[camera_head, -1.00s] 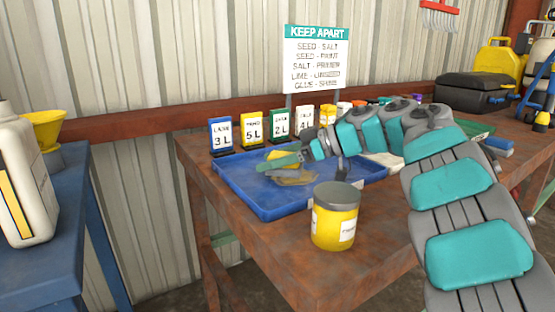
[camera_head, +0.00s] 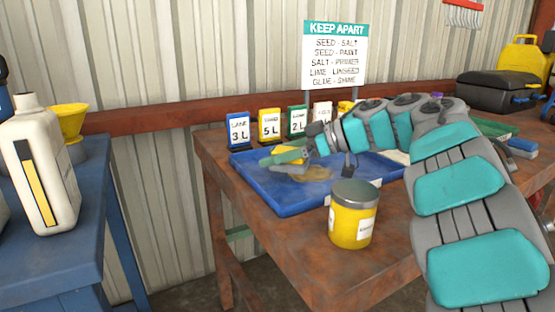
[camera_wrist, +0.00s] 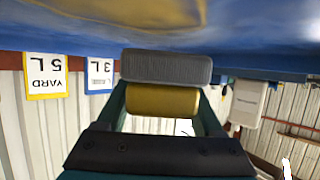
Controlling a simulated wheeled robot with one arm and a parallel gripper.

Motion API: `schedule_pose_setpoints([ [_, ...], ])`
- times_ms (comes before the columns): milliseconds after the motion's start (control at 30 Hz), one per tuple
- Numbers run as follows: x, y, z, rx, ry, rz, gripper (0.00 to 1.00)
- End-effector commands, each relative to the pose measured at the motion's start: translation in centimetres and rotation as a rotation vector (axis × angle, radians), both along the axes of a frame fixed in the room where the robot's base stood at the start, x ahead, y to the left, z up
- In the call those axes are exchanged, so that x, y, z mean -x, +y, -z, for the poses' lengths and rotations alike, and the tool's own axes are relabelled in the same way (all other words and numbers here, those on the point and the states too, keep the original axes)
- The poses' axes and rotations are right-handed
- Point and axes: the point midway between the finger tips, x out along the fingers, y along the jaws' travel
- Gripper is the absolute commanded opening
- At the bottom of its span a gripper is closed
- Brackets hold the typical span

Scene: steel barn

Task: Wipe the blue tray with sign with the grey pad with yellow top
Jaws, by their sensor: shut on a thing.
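The blue tray (camera_head: 258,190) lies on the rusty brown table, with a white label (camera_head: 372,186) on its near side, partly behind a yellow tin. A tan-brown smear (camera_head: 315,174) is on its floor. My gripper (camera_head: 284,157) is over the tray's left part, left of the smear. It is shut on the grey pad with yellow top (camera_head: 290,158). In the wrist view the pad's grey body (camera_wrist: 166,67) and yellow top (camera_wrist: 162,101) sit between the jaws, grey side toward the tray floor. A yellow-brown patch (camera_wrist: 150,12) shows beyond it. I cannot tell whether the pad touches the tray.
A yellow tin with a grey lid (camera_head: 352,215) stands before the tray. Several numbered cards (camera_head: 239,131) and a KEEP APART sign (camera_head: 335,50) stand behind it. A blue table (camera_head: 75,230) with a white jug (camera_head: 40,165) is at left.

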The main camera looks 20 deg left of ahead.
Motion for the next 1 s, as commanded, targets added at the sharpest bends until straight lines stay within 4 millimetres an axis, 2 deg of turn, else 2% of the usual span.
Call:
schedule_pose_setpoints([
  [500,0.0,0.0,-4.5,-0.001,-0.003,0.000,0.14],
  [867,0.0,0.0,-4.8,0.000,-0.002,0.000,0.14],
  [1000,0.0,0.0,-5.5,0.000,-0.005,-0.002,0.14],
])
